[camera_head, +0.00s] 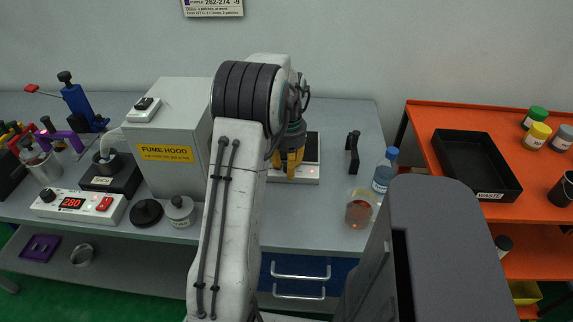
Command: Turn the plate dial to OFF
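My gripper (288,163), with yellow fingers, points down over the front of a flat white device with a dark top (311,149). The fingers hide part of that device's front, and no dial shows there. I cannot tell whether they touch it or how far apart they are. At the left, a white control box (75,206) has a red display reading 280, a dark knob (48,196) and a red switch (104,203). A black block with a vessel (110,175) stands behind it. I cannot read an OFF mark anywhere.
A fume hood (165,150) stands left of my arm. A beaker (359,208), a blue-capped bottle (385,171) and a black stand (352,153) are right of the gripper. A black waste tray (437,150) sits on the orange bench.

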